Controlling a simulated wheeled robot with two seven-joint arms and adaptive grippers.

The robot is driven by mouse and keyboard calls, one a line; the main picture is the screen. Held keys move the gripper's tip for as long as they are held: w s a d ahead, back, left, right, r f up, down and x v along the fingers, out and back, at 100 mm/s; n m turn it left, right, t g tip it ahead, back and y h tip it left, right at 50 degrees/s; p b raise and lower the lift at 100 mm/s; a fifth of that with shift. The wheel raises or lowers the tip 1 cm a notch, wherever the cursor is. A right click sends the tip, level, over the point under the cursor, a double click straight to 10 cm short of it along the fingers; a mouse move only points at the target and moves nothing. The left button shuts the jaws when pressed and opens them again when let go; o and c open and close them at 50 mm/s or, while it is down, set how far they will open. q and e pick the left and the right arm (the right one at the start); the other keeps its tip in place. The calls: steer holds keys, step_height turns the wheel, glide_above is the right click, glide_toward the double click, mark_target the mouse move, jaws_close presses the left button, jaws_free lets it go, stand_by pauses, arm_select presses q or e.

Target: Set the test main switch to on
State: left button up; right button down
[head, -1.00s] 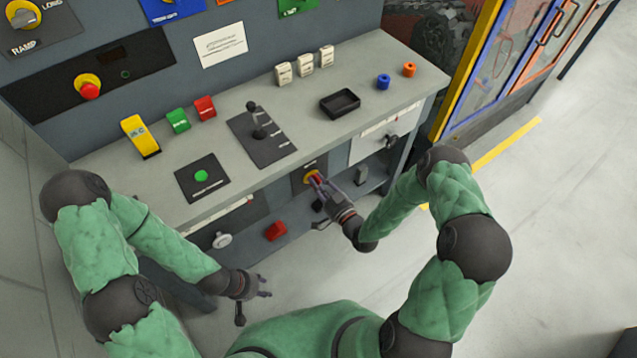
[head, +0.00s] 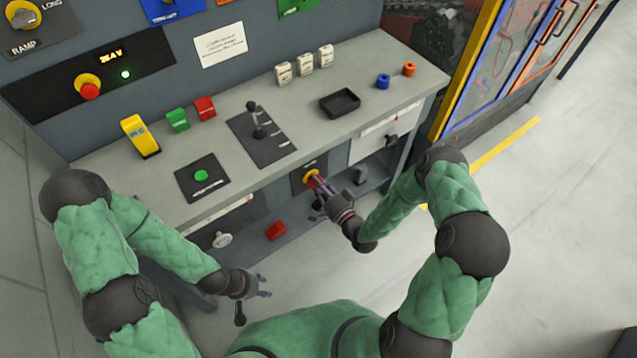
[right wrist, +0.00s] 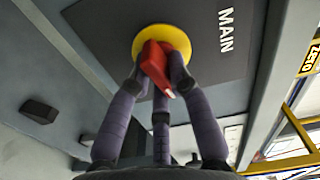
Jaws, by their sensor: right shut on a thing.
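The main switch is a red handle (right wrist: 154,66) on a yellow round plate (right wrist: 172,38), with the word MAIN printed beside it in the right wrist view. In the head view its yellow plate (head: 311,175) shows on the front panel below the worktop. My right gripper (head: 319,190) is at the switch. In the right wrist view its fingers (right wrist: 157,85) close around the red handle. My left gripper (head: 262,286) hangs empty in front of the bench at the lower left, its fingers apart.
The worktop (head: 300,120) holds a black tray (head: 340,103), a lever plate (head: 262,138), a green button (head: 201,175) and coloured blocks. A red block (head: 276,230) and a white knob (head: 222,240) sit low, left of the switch.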

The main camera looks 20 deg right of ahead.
steer(key=shift+f+m, duration=0.1)
steer(key=shift+m, duration=1)
steer(key=c, duration=1.1)
jaws_free()
steer(key=shift+c, duration=0.2)
steer(key=shift+s, duration=0.1)
steer(key=v, duration=1.2)
